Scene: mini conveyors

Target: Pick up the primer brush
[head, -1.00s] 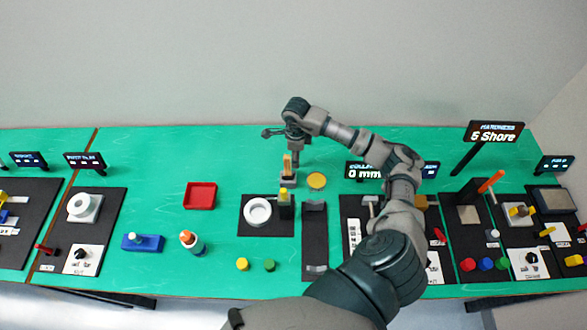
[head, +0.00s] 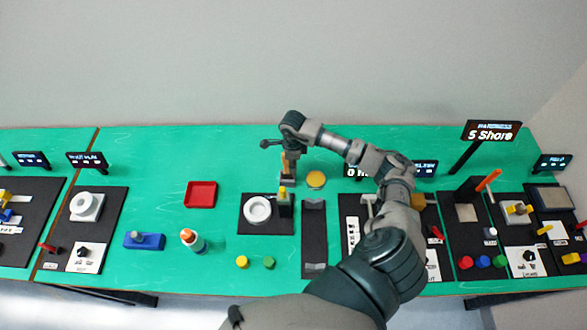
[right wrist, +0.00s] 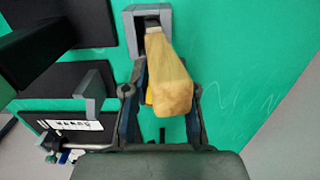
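The primer brush appears to be the piece with a tan wooden handle (right wrist: 170,80), standing in a small grey holder (right wrist: 130,22). In the head view the orange-tan handle (head: 287,164) shows just below my right wrist. My right gripper (right wrist: 166,88) is over it, with one dark finger on each side of the handle. The fingers look open, with a gap at the left side; contact on the right side is unclear. The brush's lower end is hidden in the holder. My left gripper is in neither view.
A yellow disc (head: 316,180) lies right of the holder. In front are a black pad with a white ring (head: 257,210) and a dark strip fixture (head: 314,240). A red tray (head: 201,194) stands to the left. Display signs and pads stand to the right, partly behind my arm.

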